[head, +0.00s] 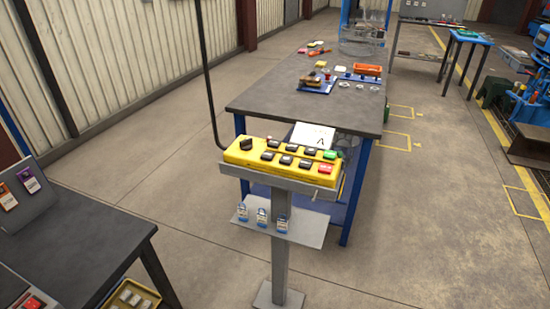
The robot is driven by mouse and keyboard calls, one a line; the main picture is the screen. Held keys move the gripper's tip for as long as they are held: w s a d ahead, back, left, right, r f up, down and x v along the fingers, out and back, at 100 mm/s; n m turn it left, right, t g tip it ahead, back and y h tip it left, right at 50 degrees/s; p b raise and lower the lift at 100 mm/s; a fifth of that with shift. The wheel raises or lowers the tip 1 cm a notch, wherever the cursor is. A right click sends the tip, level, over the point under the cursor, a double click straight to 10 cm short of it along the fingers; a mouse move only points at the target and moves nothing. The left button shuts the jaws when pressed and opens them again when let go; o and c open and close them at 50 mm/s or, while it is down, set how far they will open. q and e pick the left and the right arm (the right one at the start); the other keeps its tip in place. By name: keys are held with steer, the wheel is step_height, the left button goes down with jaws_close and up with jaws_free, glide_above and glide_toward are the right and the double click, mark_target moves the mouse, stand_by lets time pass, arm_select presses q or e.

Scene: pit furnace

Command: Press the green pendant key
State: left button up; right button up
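The yellow pendant box (262,159) lies on a grey stand in the middle of the head view. Its green key (330,155) is at the right end of the far row of keys. A red key (325,169) is just in front of the green one. Several black keys and a dark knob (246,143) fill the rest of the top. A black cable rises from the left end. Neither of my grippers is in view.
A grey workbench (270,98) with blue legs stands behind the pendant, with trays and parts on it. A dark table (80,240) is at the lower left. A small shelf (310,232) holding padlock-like items juts from the stand.

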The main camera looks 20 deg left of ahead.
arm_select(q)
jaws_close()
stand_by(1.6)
